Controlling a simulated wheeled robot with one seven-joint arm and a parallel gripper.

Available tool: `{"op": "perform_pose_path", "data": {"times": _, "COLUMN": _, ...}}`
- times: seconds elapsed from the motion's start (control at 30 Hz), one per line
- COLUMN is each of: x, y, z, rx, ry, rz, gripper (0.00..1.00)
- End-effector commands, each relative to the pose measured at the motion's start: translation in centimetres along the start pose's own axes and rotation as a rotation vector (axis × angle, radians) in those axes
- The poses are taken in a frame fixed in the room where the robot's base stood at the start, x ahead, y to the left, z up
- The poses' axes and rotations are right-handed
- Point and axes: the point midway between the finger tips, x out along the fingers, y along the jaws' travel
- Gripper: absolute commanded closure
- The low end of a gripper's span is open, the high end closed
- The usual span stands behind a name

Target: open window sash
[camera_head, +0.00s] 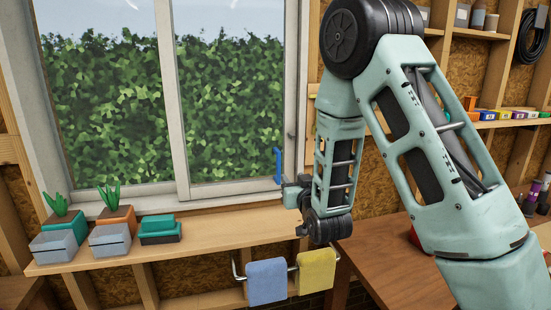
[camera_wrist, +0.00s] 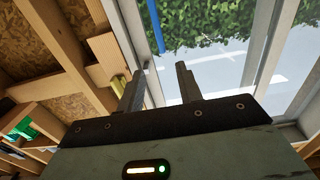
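The window sash (camera_head: 230,187) is a pale-framed glass pane, the right-hand one of two, in the head view. A slim blue handle (camera_head: 278,165) stands upright at its lower right side. The handle also shows in the wrist view (camera_wrist: 155,25), running up beyond the fingertips, roughly in line with the gap between them. My gripper (camera_head: 287,186) is just below and right of the handle in the head view. In the wrist view my gripper (camera_wrist: 159,69) has its two fingers apart with nothing between the tips. I cannot tell whether a finger touches the handle.
A wooden sill (camera_head: 200,232) below the window carries plant pots (camera_head: 116,217) and a teal box (camera_head: 160,228) at the left. Blue (camera_head: 266,281) and yellow (camera_head: 316,270) towels hang on a rail below. A wooden table (camera_head: 385,255) stands at the right.

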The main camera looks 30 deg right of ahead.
Motion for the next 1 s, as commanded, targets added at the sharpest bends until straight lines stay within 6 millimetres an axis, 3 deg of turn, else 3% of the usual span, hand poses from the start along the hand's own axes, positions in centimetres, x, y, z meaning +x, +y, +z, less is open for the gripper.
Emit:
{"op": "perform_pose_path", "data": {"times": 0.6, "x": 12.3, "y": 0.0, "z": -0.3, "rx": 0.0, "ry": -0.002, "rz": 0.001, "gripper": 0.65}}
{"op": "perform_pose_path", "data": {"times": 0.8, "x": 15.1, "y": 0.0, "z": -0.2, "rx": 0.0, "ry": -0.001, "rz": 0.0, "gripper": 0.65}}
{"op": "perform_pose_path", "data": {"times": 1.0, "x": 16.2, "y": 0.0, "z": 0.0, "rx": 0.0, "ry": -0.002, "rz": -0.001, "gripper": 0.65}}
